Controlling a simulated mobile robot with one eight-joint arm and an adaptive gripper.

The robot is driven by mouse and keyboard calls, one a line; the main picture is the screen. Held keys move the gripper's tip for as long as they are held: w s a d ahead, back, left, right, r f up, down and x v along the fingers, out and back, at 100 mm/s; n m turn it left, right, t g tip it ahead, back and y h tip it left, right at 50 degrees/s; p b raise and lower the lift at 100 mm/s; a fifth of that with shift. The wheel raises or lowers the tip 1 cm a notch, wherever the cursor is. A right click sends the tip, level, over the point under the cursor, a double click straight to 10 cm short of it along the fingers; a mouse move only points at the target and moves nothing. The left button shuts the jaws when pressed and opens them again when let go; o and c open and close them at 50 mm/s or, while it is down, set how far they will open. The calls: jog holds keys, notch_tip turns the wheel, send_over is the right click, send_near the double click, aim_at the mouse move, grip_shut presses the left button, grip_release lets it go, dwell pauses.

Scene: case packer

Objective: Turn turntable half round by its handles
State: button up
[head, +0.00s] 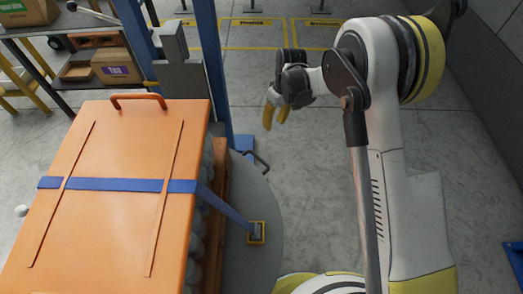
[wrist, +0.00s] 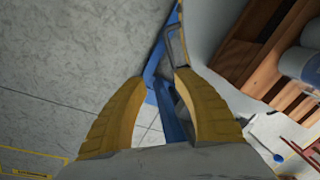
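The turntable (head: 262,200) is a round grey disc in the head view, largely hidden under a loaded pallet. A dark bent handle (head: 258,162) sticks out at its far rim. In the wrist view the handle (wrist: 172,45) is a grey loop beside the pale edge of the turntable (wrist: 203,25), beyond my fingertips. My gripper (head: 275,117) is above the floor, past the handle in the head view. In the wrist view its yellow fingers (wrist: 160,82) are apart with nothing between them. Any other handle is hidden.
An orange cover (head: 110,145) with a blue strap (head: 120,185) tops the load; the strap runs to a yellow-edged anchor (head: 257,232). A blue post (head: 208,70) stands behind the turntable. Shelves with boxes (head: 118,65) are at upper left. The floor (head: 315,165) right of the turntable is clear.

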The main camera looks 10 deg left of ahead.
jog(key=n, duration=0.1)
send_near(260, 158)
jog(key=shift+g, duration=0.4)
jog(key=b+x, duration=0.1)
jog(key=x, duration=0.2)
jog(key=b+x, duration=0.2)
jog(key=x, duration=0.1)
jog(key=b+x, duration=0.1)
jog(key=x, duration=0.2)
jog(key=shift+w+a+f+b, duration=0.1)
jog(key=shift+w+f+b, duration=0.2)
jog(key=shift+w+f, duration=0.05)
jog(key=shift+c, duration=0.4)
grip_shut()
